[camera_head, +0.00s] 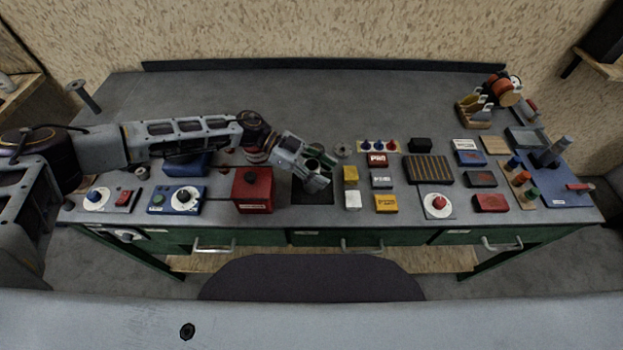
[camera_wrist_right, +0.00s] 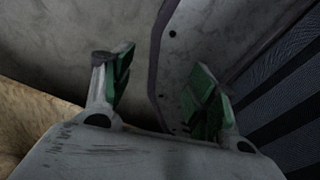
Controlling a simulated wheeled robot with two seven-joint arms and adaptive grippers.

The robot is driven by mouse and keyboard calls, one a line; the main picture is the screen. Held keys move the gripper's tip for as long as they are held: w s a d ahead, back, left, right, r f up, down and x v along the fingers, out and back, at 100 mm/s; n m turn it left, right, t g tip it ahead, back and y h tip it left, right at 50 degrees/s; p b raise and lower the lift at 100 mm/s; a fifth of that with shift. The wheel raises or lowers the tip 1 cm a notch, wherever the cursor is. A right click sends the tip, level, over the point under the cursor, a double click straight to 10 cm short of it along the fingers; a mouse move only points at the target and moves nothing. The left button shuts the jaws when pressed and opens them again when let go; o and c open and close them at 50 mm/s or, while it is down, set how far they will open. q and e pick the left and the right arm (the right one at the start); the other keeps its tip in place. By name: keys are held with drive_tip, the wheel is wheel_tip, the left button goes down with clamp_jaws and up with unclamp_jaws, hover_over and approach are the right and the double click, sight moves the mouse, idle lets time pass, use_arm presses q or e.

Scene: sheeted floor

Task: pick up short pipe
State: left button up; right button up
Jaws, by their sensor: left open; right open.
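My left gripper (camera_head: 316,178) is open, pointing down over a black square pad (camera_head: 313,198) at the front middle of the workbench. A small grey round-ended piece (camera_head: 313,164), possibly the short pipe, shows at its fingers. The gripper hides much of that spot, so I cannot tell whether they touch. My right gripper (camera_wrist_right: 160,95) is open in the right wrist view, with green finger pads and nothing between them. It is not seen in the head view.
A red box (camera_head: 252,190) stands just left of the left gripper. Yellow, white and red small boxes (camera_head: 351,175) stand to its right. A dark striped block (camera_head: 429,169) and a blue base with a grey post (camera_head: 567,192) are farther right. The back of the workbench (camera_head: 330,100) is clear.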

use_arm(q)
drive_tip(key=shift+s+d+f, duration=0.1)
drive_tip(key=shift+d, duration=0.1)
use_arm(e)
drive_tip(key=shift+w+d+f, duration=0.1)
drive_tip(key=shift+d, duration=0.55)
use_arm(q)
drive_tip(key=c, duration=0.7)
clamp_jaws()
use_arm(e)
drive_tip(key=shift+a, duration=0.9)
